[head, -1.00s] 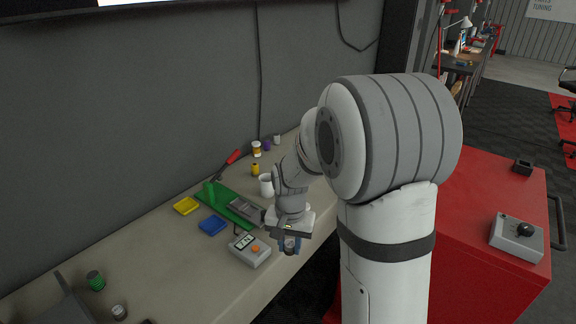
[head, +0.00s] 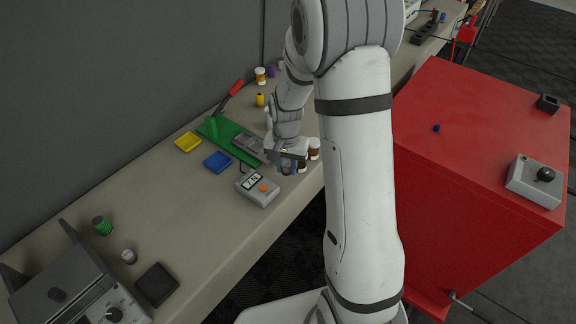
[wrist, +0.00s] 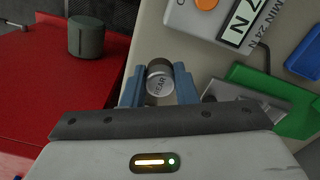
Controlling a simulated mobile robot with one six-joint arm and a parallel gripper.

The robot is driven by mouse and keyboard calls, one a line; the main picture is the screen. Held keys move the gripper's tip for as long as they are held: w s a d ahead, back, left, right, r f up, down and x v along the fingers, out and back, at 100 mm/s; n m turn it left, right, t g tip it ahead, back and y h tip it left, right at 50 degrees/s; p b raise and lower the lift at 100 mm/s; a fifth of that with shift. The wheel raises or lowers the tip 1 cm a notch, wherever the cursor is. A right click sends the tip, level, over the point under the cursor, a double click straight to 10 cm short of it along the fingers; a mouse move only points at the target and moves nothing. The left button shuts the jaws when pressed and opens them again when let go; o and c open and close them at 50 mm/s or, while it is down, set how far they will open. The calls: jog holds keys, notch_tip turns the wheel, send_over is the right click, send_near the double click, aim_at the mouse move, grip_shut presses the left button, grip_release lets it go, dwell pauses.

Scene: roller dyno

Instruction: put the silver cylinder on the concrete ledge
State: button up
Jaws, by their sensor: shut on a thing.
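My gripper (head: 288,168) is shut on a small silver cylinder with a dark end and the word REAR on it. In the wrist view the silver cylinder (wrist: 160,80) sits between the two blue fingers. In the head view the fingers and wrist mostly hide it. The concrete ledge (head: 190,235) is the long beige surface along the grey wall. The gripper is over its front edge, right of the grey meter (head: 257,188). I cannot tell whether the cylinder touches the ledge.
A green stand (head: 230,137), blue tray (head: 217,162) and yellow tray (head: 188,142) are left of the gripper. A red cabinet (head: 470,150) is at right. The ledge is clear between the meter and the dark-striped green cylinder (head: 102,225).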

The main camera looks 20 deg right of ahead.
aim_at(287, 174)
notch_tip(287, 174, down, 3)
jog(key=shift+f, duration=0.2)
jog(key=shift+f, duration=0.15)
jog(key=shift+f, duration=0.2)
jog(key=o, duration=1)
jog(key=shift+r, duration=0.15)
